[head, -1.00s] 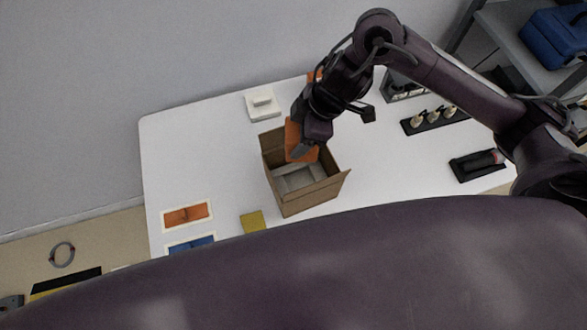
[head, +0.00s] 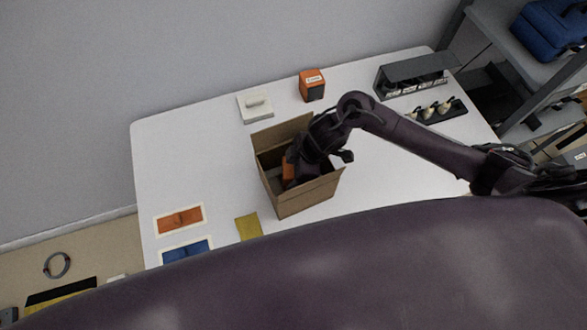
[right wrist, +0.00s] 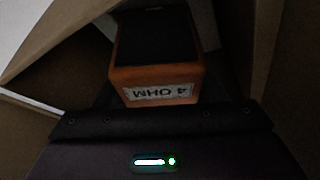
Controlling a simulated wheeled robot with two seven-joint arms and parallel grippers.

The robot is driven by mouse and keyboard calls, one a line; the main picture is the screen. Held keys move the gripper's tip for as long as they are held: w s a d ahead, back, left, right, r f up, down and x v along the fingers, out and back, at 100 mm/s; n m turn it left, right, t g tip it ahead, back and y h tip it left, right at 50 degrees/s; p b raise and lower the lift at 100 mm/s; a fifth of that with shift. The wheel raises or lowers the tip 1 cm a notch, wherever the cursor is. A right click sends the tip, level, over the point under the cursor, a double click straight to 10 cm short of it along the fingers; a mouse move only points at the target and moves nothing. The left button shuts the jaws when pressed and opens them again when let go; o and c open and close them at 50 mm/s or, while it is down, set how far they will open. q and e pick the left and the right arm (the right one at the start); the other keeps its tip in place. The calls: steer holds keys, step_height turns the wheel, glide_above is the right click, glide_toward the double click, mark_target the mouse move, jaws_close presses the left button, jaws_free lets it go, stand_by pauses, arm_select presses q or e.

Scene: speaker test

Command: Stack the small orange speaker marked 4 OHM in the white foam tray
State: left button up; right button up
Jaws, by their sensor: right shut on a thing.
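The small orange speaker (head: 287,169) is inside the open cardboard box (head: 306,199), held by my right gripper (head: 297,174). In the right wrist view the speaker (right wrist: 155,76) has a dark face and a white label reading 4 OHM, upside down in the picture. My right gripper is shut on it, reaching down between the box walls. A pale tray-like insert showed in the box earlier; now my arm, the speaker and the walls hide it, and I cannot tell whether the speaker touches it. My left gripper is out of view.
Another orange speaker (head: 312,86) with a white label stands at the back of the white table (head: 180,140). A white block (head: 256,107) lies behind the box. A dark rack (head: 416,73) is at the back right. Orange, blue and yellow pads lie front left.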

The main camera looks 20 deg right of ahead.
steer(key=shift+f, duration=0.25)
steer(key=shift+f, duration=0.1)
steer(key=shift+f, duration=0.3)
steer(key=o, duration=1.4)
